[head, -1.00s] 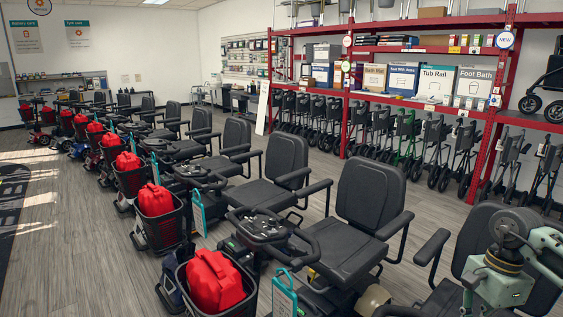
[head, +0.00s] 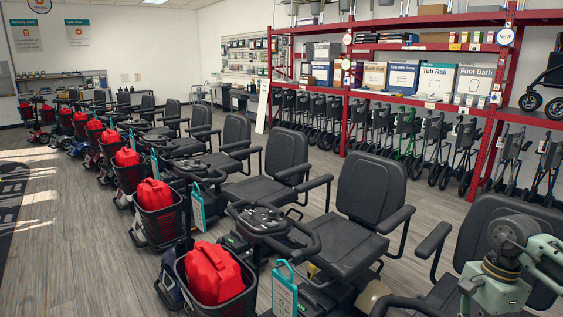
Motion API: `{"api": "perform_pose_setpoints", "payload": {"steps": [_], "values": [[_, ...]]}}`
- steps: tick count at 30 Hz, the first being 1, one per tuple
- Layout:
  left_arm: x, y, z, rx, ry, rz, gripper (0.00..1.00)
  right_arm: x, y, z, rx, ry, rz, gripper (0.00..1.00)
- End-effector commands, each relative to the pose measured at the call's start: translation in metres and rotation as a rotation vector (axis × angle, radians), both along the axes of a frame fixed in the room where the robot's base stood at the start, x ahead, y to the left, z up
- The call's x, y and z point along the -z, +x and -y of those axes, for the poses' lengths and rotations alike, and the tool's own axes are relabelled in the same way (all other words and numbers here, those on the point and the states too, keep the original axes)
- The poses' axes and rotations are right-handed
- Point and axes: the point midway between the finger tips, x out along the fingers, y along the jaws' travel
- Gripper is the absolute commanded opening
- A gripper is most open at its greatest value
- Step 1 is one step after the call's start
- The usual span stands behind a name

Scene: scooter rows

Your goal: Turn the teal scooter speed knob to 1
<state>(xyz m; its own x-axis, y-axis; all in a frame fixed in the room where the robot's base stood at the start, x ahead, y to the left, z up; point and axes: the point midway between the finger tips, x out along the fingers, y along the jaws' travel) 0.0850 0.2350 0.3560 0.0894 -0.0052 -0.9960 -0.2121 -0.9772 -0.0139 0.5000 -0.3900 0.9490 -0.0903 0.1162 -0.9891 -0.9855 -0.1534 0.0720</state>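A row of mobility scooters runs from the near right to the far left. The nearest full scooter has a black seat (head: 370,190), a dark tiller console (head: 264,219) with loop handles, and a front basket (head: 250,288) holding a red container (head: 212,272). A teal tag (head: 284,291) hangs by it. I cannot tell which scooter is the teal one, and a speed knob is too small to make out. Part of my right arm shows at the lower right; its gripper is not visible. My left gripper is out of view.
More scooters with red containers, such as this one (head: 155,194), stand close together. A red shelf rack (head: 480,150) with boxes and folded walkers lines the right side. Grey floor (head: 85,240) is open on the left. Another scooter seat (head: 495,230) is close at right.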

Motion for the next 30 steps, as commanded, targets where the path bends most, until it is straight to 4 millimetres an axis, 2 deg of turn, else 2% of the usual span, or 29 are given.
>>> {"api": "perform_pose_setpoints", "payload": {"steps": [1,30], "values": [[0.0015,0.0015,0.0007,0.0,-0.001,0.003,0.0,0.0098,-0.0061,-0.0023,-0.006,0.002,-0.027,0.0],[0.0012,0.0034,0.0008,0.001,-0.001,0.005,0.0,0.01,-0.0099,0.0045,-0.002,-0.003,-0.03,0.0]]}}
